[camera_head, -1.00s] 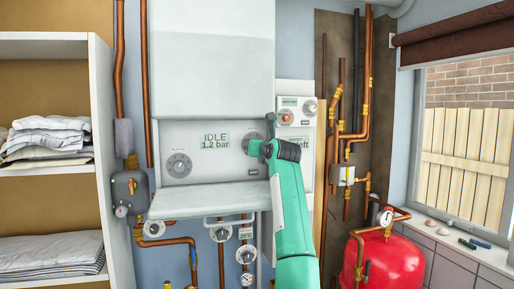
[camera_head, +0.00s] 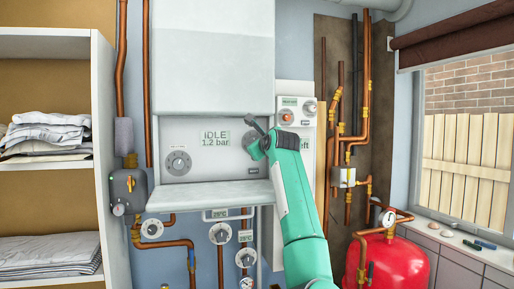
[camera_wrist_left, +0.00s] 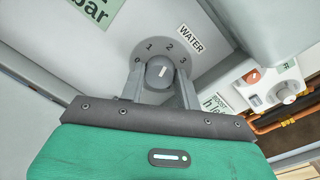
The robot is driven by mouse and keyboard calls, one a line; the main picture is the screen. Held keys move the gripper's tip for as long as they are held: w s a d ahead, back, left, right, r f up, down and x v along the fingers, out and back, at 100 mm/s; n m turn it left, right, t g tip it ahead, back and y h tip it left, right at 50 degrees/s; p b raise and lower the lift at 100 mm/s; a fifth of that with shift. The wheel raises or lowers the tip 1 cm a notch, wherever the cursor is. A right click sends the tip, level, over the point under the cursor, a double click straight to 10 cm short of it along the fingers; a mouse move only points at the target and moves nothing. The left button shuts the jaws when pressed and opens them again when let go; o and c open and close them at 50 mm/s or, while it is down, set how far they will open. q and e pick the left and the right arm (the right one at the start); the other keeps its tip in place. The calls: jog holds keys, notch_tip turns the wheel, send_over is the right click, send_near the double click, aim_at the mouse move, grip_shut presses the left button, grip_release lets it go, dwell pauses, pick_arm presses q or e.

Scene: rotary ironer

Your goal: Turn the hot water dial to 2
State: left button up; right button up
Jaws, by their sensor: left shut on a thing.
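The hot water dial (camera_wrist_left: 160,73) is a dark grey round knob on the boiler panel in the left wrist view. The numbers 1, 2 and 3 curve above it, next to a WATER label (camera_wrist_left: 190,39). A short white mark on the knob points up, slightly right, roughly toward the 2; it is too small to be exact. My left gripper (camera_wrist_left: 160,80) is shut on the knob, one finger on each side. In the head view my left gripper (camera_head: 257,145) is at the right part of the panel and hides most of the dial. My right gripper is in neither view.
The boiler's display (camera_head: 214,139) reads IDLE, 1.2 bar. A second dial (camera_head: 178,163) is left of it. An open flap (camera_head: 210,196) juts out below the panel. A control box (camera_head: 296,112) and copper pipes (camera_head: 364,80) are to the right, above a red tank (camera_head: 400,262).

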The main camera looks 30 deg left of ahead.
pick_arm(q)
jog(key=shift+r+n, duration=0.1)
jog(key=shift+n, duration=0.3)
jog(key=o, duration=1)
jog(key=b+v, duration=0.6)
jog(key=v, duration=0.7)
jog(key=shift+s+d+b, duration=0.25)
jog(key=shift+d+b, duration=0.05)
jog(key=shift+d, duration=0.05)
